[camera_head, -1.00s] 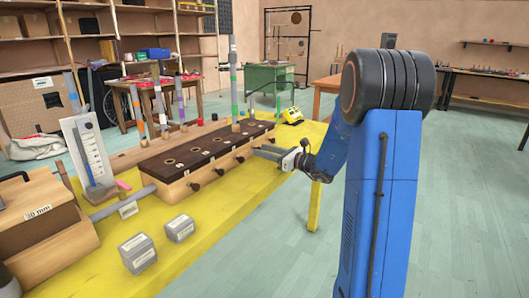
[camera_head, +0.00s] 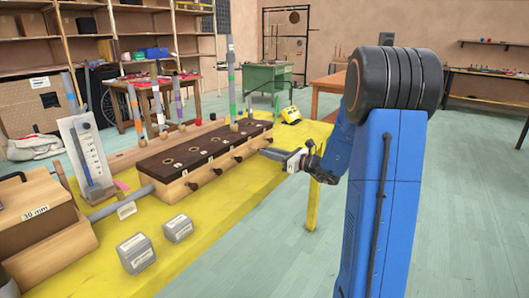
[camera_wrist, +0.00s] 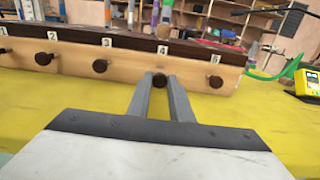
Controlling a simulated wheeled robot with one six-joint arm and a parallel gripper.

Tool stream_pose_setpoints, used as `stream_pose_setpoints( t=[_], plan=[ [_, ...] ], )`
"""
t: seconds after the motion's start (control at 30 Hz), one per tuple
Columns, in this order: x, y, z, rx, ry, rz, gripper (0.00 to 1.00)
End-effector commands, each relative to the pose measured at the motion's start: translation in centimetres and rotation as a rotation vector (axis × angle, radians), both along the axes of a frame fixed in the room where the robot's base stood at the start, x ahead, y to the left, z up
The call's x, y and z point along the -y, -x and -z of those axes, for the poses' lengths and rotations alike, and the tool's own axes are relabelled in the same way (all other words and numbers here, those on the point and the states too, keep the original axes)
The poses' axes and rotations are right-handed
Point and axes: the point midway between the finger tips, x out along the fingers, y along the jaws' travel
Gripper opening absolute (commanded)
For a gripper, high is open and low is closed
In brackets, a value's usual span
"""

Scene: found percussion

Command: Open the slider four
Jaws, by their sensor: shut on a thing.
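The long wooden box with a dark top (camera_head: 205,150) lies on the yellow table, with a row of dark round knobs along its front. In the wrist view its numbered labels show, and the slider four knob (camera_wrist: 159,79) is below the label "4" (camera_wrist: 163,50). My gripper (camera_wrist: 160,86) has its two grey fingers on either side of this knob and is shut on it. In the head view my gripper (camera_head: 264,152) reaches the box front from the right. The fingers partly hide the knob's stem, so I cannot tell how far slider four is out.
Two grey blocks (camera_head: 136,253) and a wooden box marked 30 mm (camera_head: 35,213) are at the near left. A yellow device (camera_head: 291,115) stands beyond.

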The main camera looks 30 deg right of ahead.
Motion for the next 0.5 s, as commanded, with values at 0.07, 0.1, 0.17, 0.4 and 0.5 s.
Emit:
stream_pose_setpoints(
  t=[0.07, 0.1, 0.17, 0.4, 0.5],
  plan=[
    [-0.03, 0.01, 0.06, -0.001, 0.0, -0.001, 0.0],
    [-0.03, 0.01, 0.06, -0.001, 0.0, -0.001, 0.0],
    [-0.04, 0.0, 0.07, -0.001, 0.0, -0.001, 0.0],
    [-0.04, -0.01, 0.05, -0.001, 0.0, -0.001, 0.37],
    [-0.04, -0.01, 0.04, -0.001, 0.0, -0.001, 0.37]
  ],
)
